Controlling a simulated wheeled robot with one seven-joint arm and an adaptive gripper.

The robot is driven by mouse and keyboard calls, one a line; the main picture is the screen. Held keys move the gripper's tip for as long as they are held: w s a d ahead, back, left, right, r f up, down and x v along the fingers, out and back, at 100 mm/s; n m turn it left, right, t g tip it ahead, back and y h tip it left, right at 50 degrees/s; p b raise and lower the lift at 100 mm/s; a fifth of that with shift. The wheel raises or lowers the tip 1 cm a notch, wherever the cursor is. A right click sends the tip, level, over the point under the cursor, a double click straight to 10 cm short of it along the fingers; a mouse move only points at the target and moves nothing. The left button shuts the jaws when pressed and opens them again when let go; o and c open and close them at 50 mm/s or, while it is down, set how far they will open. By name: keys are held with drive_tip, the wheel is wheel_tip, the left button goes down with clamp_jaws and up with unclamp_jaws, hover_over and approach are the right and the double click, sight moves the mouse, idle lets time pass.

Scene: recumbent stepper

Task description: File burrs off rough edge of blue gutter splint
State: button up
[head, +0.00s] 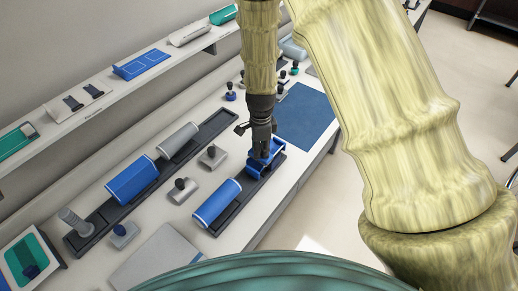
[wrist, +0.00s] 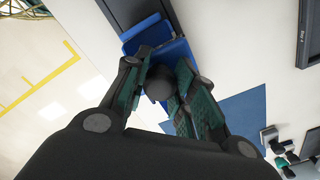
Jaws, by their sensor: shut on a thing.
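A blue trough-shaped piece (head: 277,146), apparently the gutter splint, sits at the far end of a dark tray on the bench. My gripper (head: 262,155) points down over it. In the wrist view my gripper (wrist: 160,80) is shut on a black round knob (wrist: 158,86), apparently a hand tool's handle. Below the knob the same blue piece (wrist: 146,28) shows in part. The tool's lower part is hidden by the knob and fingers, so I cannot tell whether it touches the rough edge. Burrs are too small to see.
A blue half-round piece (head: 216,203) lies in the same tray. To its left a second tray holds a blue (head: 132,181) and a grey piece (head: 178,143). Knobbed blocks (head: 212,156) stand between the trays. A blue mat (head: 304,115) lies beyond.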

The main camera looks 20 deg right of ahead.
drive_tip(key=shift+w+d+f, duration=0.1)
drive_tip(key=shift+w+d, duration=0.2)
drive_tip(key=shift+d, duration=0.15)
drive_tip(key=shift+w+d, duration=0.6)
drive_tip(key=shift+d, duration=0.2)
drive_tip(key=shift+r+p, duration=0.2)
drive_tip(key=shift+p, duration=0.1)
drive_tip(key=shift+r+p, duration=1.2)
drive_tip(key=shift+r, duration=1.2)
